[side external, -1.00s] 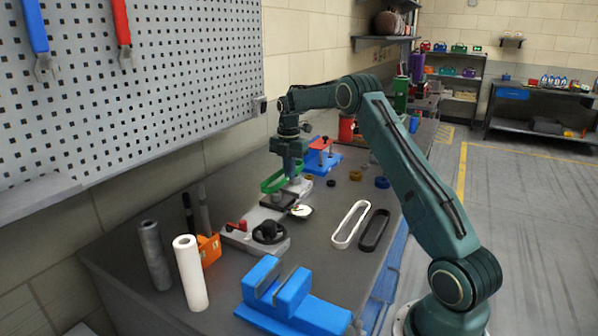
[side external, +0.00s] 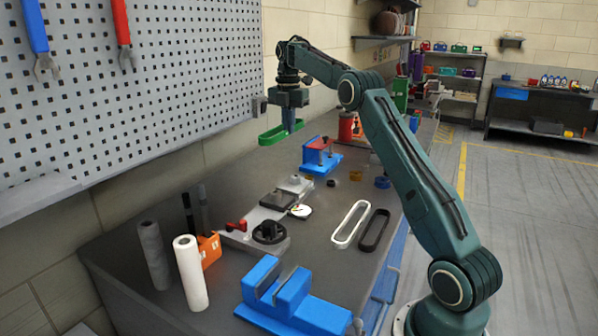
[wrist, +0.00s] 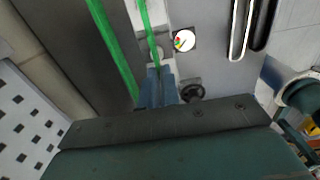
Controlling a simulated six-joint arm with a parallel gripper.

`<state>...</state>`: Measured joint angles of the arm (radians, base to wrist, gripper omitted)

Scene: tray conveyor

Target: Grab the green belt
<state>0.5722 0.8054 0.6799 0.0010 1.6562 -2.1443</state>
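The green belt (side external: 271,139) is a long loop, held up in the air above the bench in the side view. My gripper (side external: 289,128) is shut on one long side of it. In the wrist view the two green strands of the belt (wrist: 110,48) run from the top edge towards my blue-grey gripper fingers (wrist: 157,74), and the right strand ends between the fingertips. The far end of the belt is cut off in the wrist view.
A white belt (side external: 350,224) and a black belt (side external: 374,230) lie on the bench. A plate fixture with a black handwheel (side external: 269,232) and a dial (side external: 301,211) stands below. A blue and red vise (side external: 319,156) and a pegboard wall (side external: 150,80) are nearby.

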